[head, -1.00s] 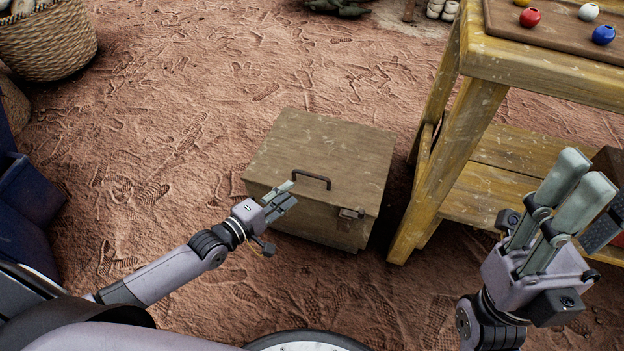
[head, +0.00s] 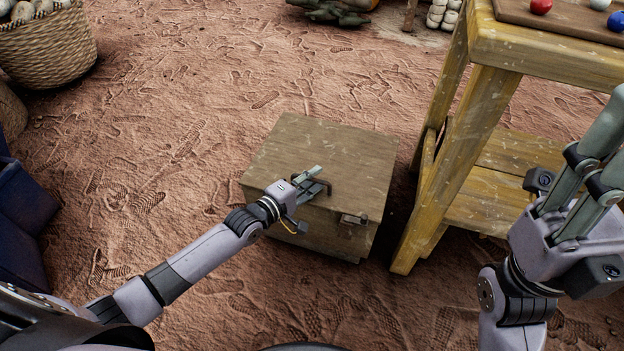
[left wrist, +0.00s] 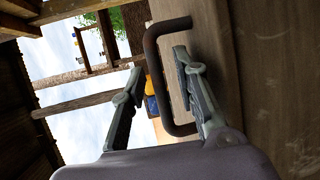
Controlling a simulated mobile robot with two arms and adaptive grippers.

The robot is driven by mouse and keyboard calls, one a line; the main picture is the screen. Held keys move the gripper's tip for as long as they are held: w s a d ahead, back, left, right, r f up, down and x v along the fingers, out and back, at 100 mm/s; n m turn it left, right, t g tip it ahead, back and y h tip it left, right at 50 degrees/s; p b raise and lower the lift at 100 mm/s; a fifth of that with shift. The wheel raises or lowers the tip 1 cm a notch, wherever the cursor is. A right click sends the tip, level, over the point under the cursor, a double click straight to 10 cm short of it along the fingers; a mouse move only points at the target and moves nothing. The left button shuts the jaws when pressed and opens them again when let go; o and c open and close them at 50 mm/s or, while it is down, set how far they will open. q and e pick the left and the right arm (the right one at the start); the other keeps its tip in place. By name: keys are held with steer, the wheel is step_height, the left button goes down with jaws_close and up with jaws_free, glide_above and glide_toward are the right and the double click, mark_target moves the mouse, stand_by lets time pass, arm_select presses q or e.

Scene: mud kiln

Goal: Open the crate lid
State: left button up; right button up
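The wooden crate (head: 345,238) stands on the ground in the middle of the head view, its lid (head: 350,150) shut. A dark bar handle (head: 327,188) is on the lid's near part, and a metal latch (head: 353,219) is on the front. My left gripper (head: 318,178) is at the handle. In the left wrist view my left gripper (left wrist: 158,60) is open, and the handle bar (left wrist: 153,75) runs between its fingers. One finger overlaps the handle's loop on the lid side; contact is unclear. My right gripper (head: 612,115) is raised at the right edge, open, its fingers apart and partly cut off.
A yellow wooden table (head: 485,95) with a lower shelf stands close to the crate's right side. A woven basket (head: 45,45) is at the upper left. The footprinted earth left of and behind the crate is clear.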

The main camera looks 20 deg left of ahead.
arm_select(q)
jaws_close()
stand_by(0.7)
